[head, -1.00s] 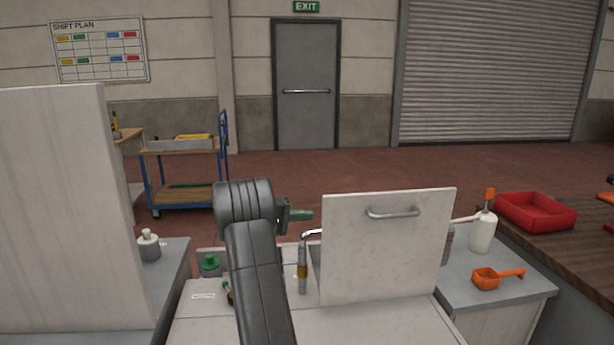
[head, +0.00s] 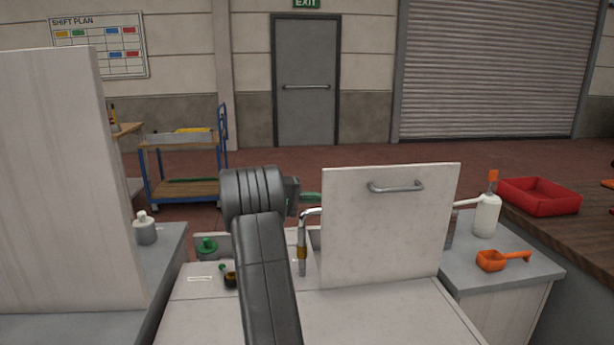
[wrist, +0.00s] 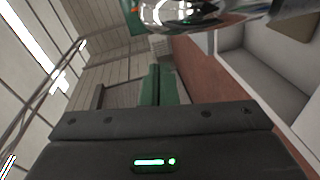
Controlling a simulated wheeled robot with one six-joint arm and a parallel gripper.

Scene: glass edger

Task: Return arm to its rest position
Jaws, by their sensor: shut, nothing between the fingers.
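My arm rises from the bottom of the head view and bends at a dark grey joint. My gripper (head: 312,197) shows at its far end as a short green tip, left of the upright white panel and just above the curved metal tap. Most of the gripper is hidden behind my arm. In the wrist view the green fingers (wrist: 158,86) are together, with nothing between them. A shiny metal piece, blurred and close, crosses the top of the wrist view.
The white panel with a handle (head: 395,187) stands close right of my gripper, beside the curved tap (head: 302,240). A tall pale board (head: 65,180) stands at left. A white bottle (head: 486,215), orange scoop (head: 491,261) and red tray (head: 540,197) are at right. Open floor lies beyond.

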